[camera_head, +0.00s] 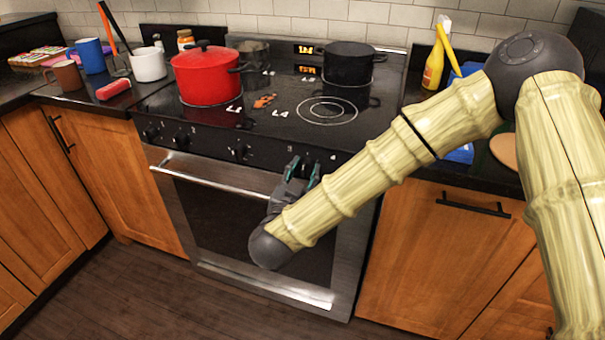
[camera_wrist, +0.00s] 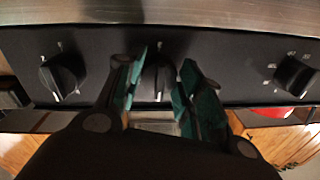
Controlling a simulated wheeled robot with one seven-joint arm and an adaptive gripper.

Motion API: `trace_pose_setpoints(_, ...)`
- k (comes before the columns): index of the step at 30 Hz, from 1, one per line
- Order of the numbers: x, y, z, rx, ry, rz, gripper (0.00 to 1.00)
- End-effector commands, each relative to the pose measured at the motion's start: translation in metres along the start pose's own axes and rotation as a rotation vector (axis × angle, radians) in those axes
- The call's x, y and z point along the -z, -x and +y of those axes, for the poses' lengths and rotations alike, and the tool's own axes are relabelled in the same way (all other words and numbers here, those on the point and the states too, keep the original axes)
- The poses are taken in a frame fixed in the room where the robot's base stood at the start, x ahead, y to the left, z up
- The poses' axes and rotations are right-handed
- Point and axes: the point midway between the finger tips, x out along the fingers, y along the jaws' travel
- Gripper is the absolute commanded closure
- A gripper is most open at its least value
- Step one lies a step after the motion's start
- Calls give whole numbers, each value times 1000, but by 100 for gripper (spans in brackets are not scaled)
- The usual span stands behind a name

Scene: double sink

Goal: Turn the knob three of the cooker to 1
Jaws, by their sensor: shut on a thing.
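The cooker (camera_head: 250,205) has a dark front panel with a row of black knobs. Knob three (camera_wrist: 158,78) is in the middle of the wrist view, with a pale pointer mark on it. My gripper (camera_head: 301,170) is at the panel, just left of the printed 4 in the head view. In the wrist view its teal fingertips (camera_wrist: 163,68) are on either side of knob three and shut on it. In the head view my fingers hide most of knob three. The small marks around it are too unclear to read.
Knob four (camera_wrist: 62,76) and the middle knob (camera_wrist: 297,75) flank knob three, with some room between. The oven handle (camera_head: 215,178) runs below the panel. A red pot (camera_head: 207,75) and a black pot (camera_head: 345,62) stand on the cooktop.

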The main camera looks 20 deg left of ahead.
Motion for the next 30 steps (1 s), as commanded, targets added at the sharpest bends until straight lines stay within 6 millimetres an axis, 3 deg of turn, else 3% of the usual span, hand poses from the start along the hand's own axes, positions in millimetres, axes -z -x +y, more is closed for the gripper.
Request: trace_pose_setpoints(30,-2,0,-2,8,-829,53,87)
